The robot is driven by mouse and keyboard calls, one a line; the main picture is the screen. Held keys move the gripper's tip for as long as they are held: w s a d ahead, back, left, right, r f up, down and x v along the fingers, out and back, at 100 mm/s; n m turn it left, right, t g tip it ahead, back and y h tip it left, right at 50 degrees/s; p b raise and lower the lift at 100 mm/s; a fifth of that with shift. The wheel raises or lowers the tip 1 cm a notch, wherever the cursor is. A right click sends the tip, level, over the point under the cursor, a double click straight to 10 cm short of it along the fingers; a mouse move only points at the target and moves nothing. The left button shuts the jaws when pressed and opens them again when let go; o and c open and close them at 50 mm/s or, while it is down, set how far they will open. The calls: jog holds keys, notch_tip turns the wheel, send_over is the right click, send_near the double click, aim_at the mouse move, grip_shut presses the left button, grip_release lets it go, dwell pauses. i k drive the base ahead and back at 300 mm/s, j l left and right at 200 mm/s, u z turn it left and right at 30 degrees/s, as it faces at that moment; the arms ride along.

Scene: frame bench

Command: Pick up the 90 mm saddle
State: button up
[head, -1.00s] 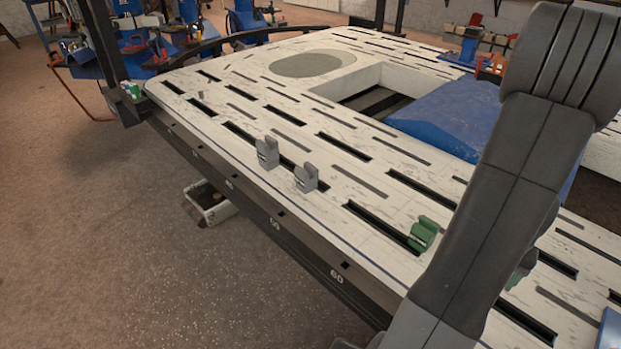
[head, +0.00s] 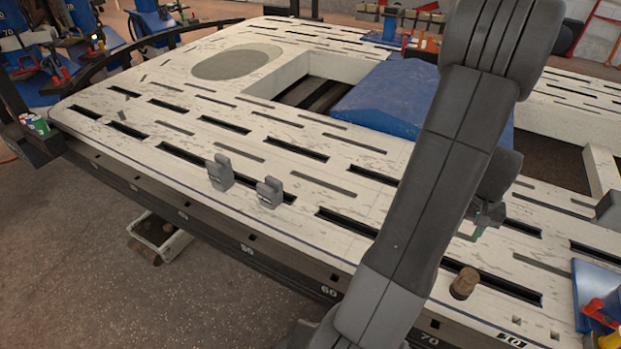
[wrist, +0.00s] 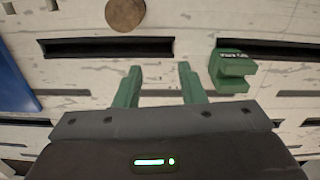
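A green saddle (wrist: 233,69) with a U-shaped notch stands on the slotted white bench, to the right of my gripper in the wrist view. The lettering on its top is too small to read. In the head view my arm hides it. Two grey saddles (head: 220,172) (head: 270,192) stand near the bench's front edge; I cannot read their sizes. My gripper (wrist: 157,77) has green fingers, spread apart with nothing between them. In the head view, the gripper (head: 482,219) shows partly behind my arm, over the bench.
A round brown cork-like piece (head: 464,282) sits on the bench, also at the wrist view's top (wrist: 125,13). A blue cover (head: 400,105) lies beside the bench's rectangular opening. A blue piece with a red part (head: 598,290) is at the right. Dark slots cross the bench.

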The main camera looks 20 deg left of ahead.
aim_at(270, 195)
jog(key=i+j+z, duration=0.1)
jog(key=j, duration=1)
jog(key=i+j+z, duration=0.15)
jog(key=j, duration=0.95)
jog(key=j+z, duration=0.1)
jog(key=j, duration=1)
jog(key=i, duration=0.05)
